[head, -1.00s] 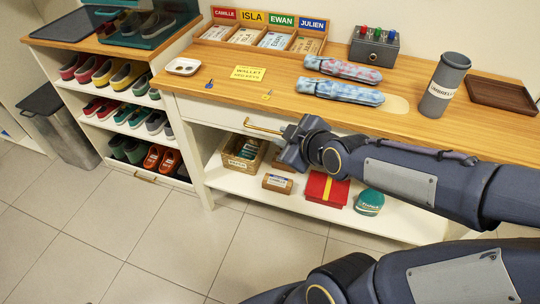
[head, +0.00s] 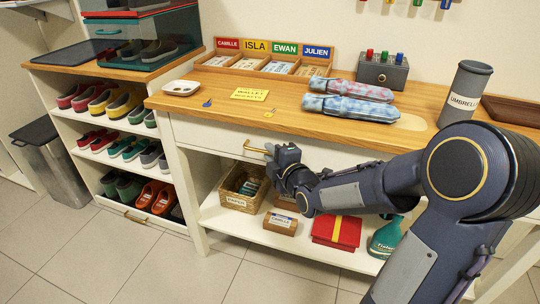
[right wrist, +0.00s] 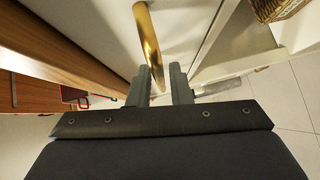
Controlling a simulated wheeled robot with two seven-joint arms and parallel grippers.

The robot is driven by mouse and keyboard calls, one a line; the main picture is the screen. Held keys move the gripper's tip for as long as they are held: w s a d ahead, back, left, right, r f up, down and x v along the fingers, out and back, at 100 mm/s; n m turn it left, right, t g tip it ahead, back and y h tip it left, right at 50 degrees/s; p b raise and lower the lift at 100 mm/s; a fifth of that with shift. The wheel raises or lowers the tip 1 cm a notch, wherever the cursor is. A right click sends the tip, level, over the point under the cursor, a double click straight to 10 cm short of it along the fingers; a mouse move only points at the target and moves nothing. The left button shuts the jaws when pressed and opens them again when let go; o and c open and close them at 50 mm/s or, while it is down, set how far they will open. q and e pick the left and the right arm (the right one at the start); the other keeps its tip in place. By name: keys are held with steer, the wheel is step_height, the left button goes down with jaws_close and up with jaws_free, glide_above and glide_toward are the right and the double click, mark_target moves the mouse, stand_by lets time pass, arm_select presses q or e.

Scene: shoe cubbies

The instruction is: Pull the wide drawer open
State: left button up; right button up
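The wide drawer (head: 210,136) has a white front under the wooden tabletop and looks shut. Its brass bar handle (head: 252,148) sticks out from the front; the right part is hidden by my right gripper (head: 272,155). In the right wrist view the handle (right wrist: 147,38) runs down into the gap between the two fingers of my right gripper (right wrist: 160,82). The fingers are apart, one on each side of the bar. I cannot tell whether either touches it. My left gripper is not in view.
The shelf below holds a basket (head: 240,190), a wooden box and a red box (head: 337,231). Shoe cubbies stand at left. Floor in front is clear.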

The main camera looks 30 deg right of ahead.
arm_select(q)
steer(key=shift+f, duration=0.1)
arm_select(e)
steer(key=shift+w, duration=0.45)
jaws_close()
steer(key=shift+f, duration=0.1)
